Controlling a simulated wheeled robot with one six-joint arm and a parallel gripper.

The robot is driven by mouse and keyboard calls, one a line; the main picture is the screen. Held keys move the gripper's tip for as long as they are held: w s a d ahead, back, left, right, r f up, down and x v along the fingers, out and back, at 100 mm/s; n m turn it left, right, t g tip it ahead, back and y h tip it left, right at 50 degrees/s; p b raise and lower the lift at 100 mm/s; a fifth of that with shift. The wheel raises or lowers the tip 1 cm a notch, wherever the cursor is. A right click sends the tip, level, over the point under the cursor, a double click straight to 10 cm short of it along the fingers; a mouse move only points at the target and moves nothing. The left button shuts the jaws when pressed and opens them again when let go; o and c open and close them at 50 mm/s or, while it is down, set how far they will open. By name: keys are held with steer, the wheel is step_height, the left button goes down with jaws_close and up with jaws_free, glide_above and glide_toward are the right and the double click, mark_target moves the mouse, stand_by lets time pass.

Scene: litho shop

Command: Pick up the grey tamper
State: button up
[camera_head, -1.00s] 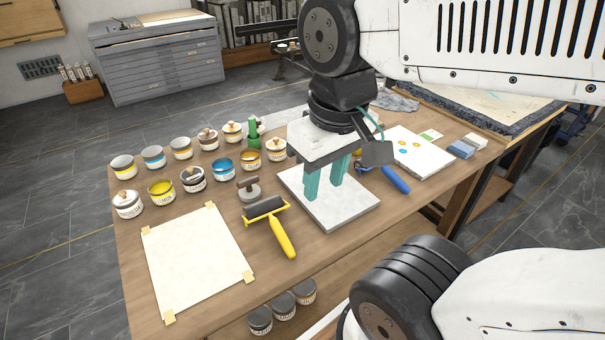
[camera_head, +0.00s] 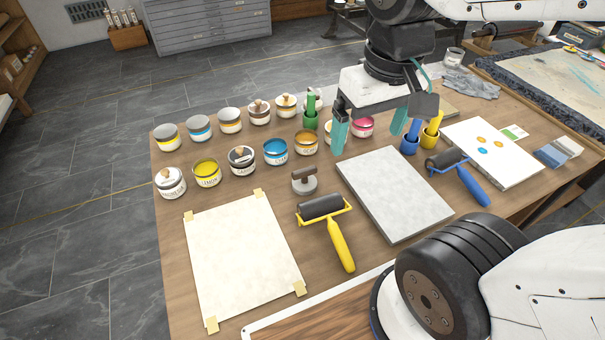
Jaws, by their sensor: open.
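The grey tamper (camera_head: 305,185) appears to be the small tool with a round grey base and a brown handle. It stands upright on the wooden table, between the cans and the black roller with the yellow handle (camera_head: 342,248). My gripper (camera_head: 368,140) is open and empty, its two teal fingers spread wide and pointing down. It hangs to the right of and behind the tamper, apart from it, over the back edge of the stone slab (camera_head: 395,195). The tamper is in full view.
Several paint cans (camera_head: 206,173) stand in rows behind and left of the tamper. A green tool (camera_head: 310,112) and blue (camera_head: 410,137) and yellow ones (camera_head: 433,125) stand near my gripper. A taped paper sheet (camera_head: 240,255) lies at front left. A blue-handled roller (camera_head: 473,187) lies right of the slab.

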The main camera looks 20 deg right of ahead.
steer(key=w+f, duration=0.8)
steer(key=w, duration=0.3)
steer(key=g, duration=0.1)
glide_above(304, 170)
steer(key=f, duration=1.3)
steer(key=shift+s+d+f, duration=0.1)
steer(key=shift+s+f, duration=0.05)
steer(key=shift+s, duration=0.05)
step_height(304, 170, down, 8)
steer(key=shift+w, duration=0.15)
steer(key=c, duration=1.2)
